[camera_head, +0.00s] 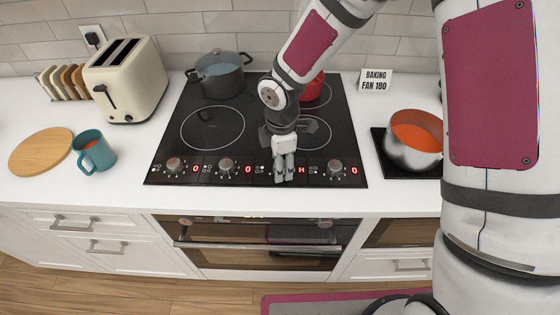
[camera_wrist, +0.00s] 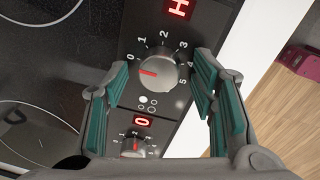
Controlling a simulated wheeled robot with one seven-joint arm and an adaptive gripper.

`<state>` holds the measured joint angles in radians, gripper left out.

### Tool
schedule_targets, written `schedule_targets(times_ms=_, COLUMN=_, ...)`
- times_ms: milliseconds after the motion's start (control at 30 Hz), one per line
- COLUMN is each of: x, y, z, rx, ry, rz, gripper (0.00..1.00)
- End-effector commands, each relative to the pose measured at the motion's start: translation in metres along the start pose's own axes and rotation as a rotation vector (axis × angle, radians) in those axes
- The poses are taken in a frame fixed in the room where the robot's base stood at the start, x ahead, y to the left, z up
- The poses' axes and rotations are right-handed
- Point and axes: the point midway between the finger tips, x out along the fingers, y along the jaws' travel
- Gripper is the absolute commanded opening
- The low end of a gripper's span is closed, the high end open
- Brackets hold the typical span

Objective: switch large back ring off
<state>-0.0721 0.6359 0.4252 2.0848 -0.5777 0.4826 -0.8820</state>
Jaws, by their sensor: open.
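My gripper (camera_head: 284,176) is over the third knob from the left on the hob's front panel, and hides most of that knob in the head view. In the wrist view the gripper (camera_wrist: 160,75) is open, its green-padded fingers either side of a silver knob (camera_wrist: 165,67), with gaps visible. The knob's red mark points left, close to the 0 of its 0–5 scale. The hob (camera_head: 171,140) has a dark pot (camera_head: 219,75) at back left and a red pot (camera_head: 313,88) at back right, partly behind my arm.
Other knobs (camera_head: 173,165), (camera_head: 227,165) and (camera_head: 335,166) sit along the panel, their displays reading 0. A copper-toned pan (camera_head: 412,145) stands right of the hob. A toaster (camera_head: 127,82) and teal mug (camera_head: 94,151) are left. The counter's front strip is clear.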

Motion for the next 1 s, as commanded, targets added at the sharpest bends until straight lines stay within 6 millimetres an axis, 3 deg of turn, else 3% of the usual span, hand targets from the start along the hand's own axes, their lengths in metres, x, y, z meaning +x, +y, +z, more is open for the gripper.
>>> schedule_targets(times_ms=167, x=-0.012, y=0.002, z=0.001, rx=0.002, ry=0.000, rz=0.004, gripper=0.52)
schedule_targets(times_ms=500, x=-0.078, y=0.001, z=0.001, rx=0.003, ry=-0.001, rz=0.005, gripper=0.52)
schedule_targets(times_ms=700, x=-0.108, y=0.001, z=0.001, rx=0.001, ry=0.000, rz=0.003, gripper=0.52)
schedule_targets(times_ms=1000, x=-0.120, y=0.000, z=0.000, rx=0.000, ry=0.000, rz=0.000, gripper=0.52)
